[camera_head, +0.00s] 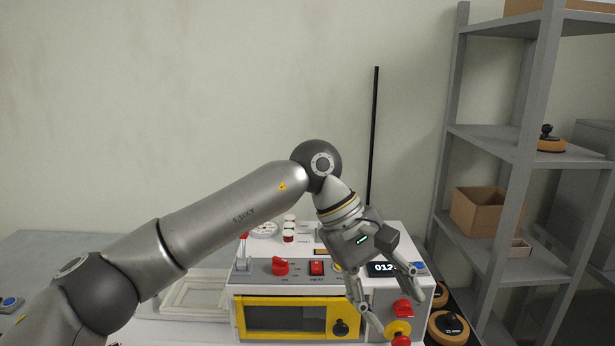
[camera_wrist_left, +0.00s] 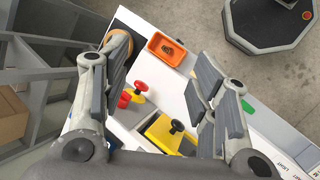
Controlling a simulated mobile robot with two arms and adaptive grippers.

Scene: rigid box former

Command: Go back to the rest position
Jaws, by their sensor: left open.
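My left arm comes in from the left and bends down over the right part of the box former machine (camera_head: 350,282). My left gripper (camera_head: 393,318) is open, its fingers pointing down in front of the machine's right side, near the red knobs. In the left wrist view the open fingers (camera_wrist_left: 158,75) hold nothing between them. The machine's yellow-framed door (camera_head: 285,318) looks shut, with a black knob that also shows in the left wrist view (camera_wrist_left: 177,127). My right gripper is out of view.
An orange tray (camera_wrist_left: 166,49) with small brown pieces sits on the white surface beyond the fingers. A grey shelf rack (camera_head: 497,135) stands at the right with a cardboard box (camera_head: 488,211). A thin black pole (camera_head: 374,135) rises behind the machine.

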